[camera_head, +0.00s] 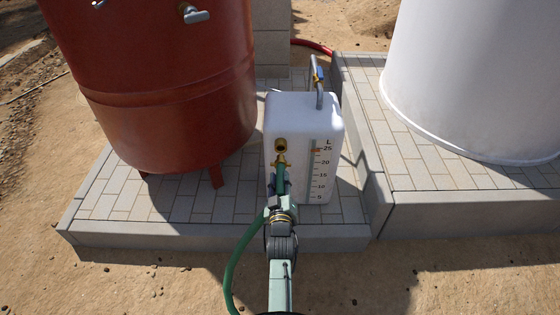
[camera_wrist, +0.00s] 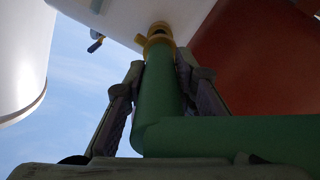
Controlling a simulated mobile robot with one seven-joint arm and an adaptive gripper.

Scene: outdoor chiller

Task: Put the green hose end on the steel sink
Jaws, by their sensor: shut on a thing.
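The green hose end (camera_head: 281,172) points up at the front of the white canister, with a brass fitting (camera_head: 281,159) at its tip. My gripper (camera_head: 279,187) is shut around the green hose just below that fitting. A round brass port (camera_head: 281,144) on the canister is just above the fitting. I cannot tell whether they are joined or only close. No steel sink shows in either view.
The white canister (camera_head: 302,108) with a litre scale stands on a paved slab (camera_head: 110,205). A red tank (camera_head: 165,85) on legs is at left. A big white tank (camera_head: 470,75) stands on another slab at right. The rest of the hose (camera_head: 236,262) hangs beside my arm. Bare sand lies in front.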

